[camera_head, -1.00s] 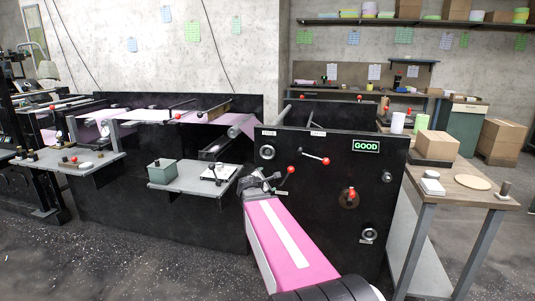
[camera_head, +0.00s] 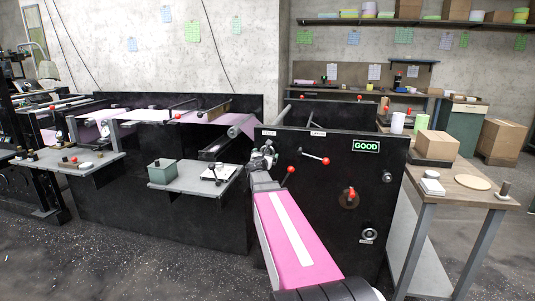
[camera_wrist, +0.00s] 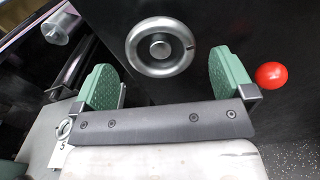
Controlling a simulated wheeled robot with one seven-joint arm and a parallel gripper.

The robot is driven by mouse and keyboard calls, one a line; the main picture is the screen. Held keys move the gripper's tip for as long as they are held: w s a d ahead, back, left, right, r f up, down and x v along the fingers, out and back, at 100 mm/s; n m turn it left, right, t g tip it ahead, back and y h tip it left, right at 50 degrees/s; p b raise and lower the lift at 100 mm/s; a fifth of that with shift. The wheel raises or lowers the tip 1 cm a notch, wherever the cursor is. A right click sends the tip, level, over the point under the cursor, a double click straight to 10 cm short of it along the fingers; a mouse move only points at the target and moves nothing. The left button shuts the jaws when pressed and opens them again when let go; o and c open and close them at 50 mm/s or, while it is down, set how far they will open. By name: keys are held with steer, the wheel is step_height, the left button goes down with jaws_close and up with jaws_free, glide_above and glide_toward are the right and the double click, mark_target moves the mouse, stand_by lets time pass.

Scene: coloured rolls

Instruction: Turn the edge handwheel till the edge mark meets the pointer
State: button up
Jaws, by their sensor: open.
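The edge handwheel (camera_wrist: 160,66) is a silver ring with a round hub on the black panel. In the wrist view it lies ahead of and between my two green finger pads, with a gap on each side. In the head view my gripper (camera_head: 262,154) is at the panel's upper left, below a small white label (camera_head: 268,133), and covers most of the wheel. My gripper (camera_wrist: 163,60) is open and holds nothing.
A red ball lever (camera_head: 291,169) is close to the right of my gripper. A grey shelf (camera_head: 195,180) with a green box is at the left.

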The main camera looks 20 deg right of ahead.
mark_target(268, 152)
steer(key=x, duration=0.4)
steer(key=shift+w+d, duration=0.2)
steer(key=shift+w, duration=0.05)
steer(key=c, duration=0.8)
steer(key=shift+o, duration=0.2)
steer(key=shift+m, duration=0.4)
